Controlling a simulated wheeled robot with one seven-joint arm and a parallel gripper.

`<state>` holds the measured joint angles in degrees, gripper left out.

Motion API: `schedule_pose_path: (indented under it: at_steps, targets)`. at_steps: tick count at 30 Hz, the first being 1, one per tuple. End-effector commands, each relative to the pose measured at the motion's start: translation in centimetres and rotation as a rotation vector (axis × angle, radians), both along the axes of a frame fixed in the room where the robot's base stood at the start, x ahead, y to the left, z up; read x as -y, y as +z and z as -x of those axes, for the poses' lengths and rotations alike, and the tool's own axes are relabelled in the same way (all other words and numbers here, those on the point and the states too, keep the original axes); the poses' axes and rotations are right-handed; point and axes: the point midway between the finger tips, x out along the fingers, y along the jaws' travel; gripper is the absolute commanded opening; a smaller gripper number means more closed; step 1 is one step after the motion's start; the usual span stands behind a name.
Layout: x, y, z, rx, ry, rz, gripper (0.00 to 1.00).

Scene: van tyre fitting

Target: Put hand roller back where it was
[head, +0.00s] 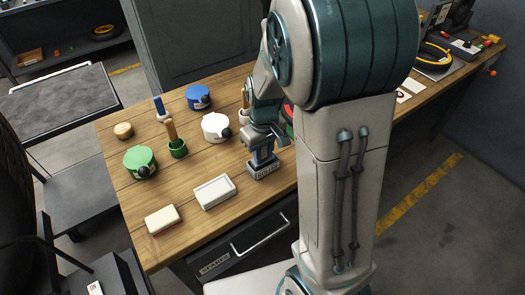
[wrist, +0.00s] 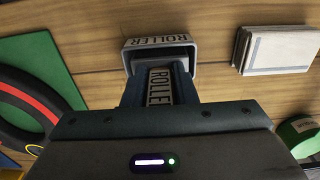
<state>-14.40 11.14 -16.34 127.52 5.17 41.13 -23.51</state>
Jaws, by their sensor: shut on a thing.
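My gripper (head: 262,156) points down over the bench, just above a small grey holder (head: 264,171) with a ROLLER label on its front. In the wrist view, the holder (wrist: 160,42) shows its open mouth and label beyond my fingertips. My gripper (wrist: 158,85) is shut on the hand roller, of which a part with a ROLLER label (wrist: 159,87) shows between the fingers. The rest of the roller is hidden by the fingers and holder. The fingertips are at or close to the holder's mouth; I cannot tell how deep the roller sits.

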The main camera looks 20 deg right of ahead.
Motion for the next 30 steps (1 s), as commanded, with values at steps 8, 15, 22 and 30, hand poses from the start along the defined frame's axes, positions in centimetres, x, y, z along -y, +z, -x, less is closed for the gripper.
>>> schedule_pose_path:
  at_steps: [8,15,22,30]
  targets:
    - [0.0,-0.3,0.0,0.0,-0.001,0.0,0.47]
    - [0.0,-0.3,0.0,0.0,-0.001,0.0,0.47]
    - [0.0,1.7,-0.1,0.006,0.0,-0.002,0.47]
    - [0.0,7.6,0.0,0.006,0.001,-0.001,0.47]
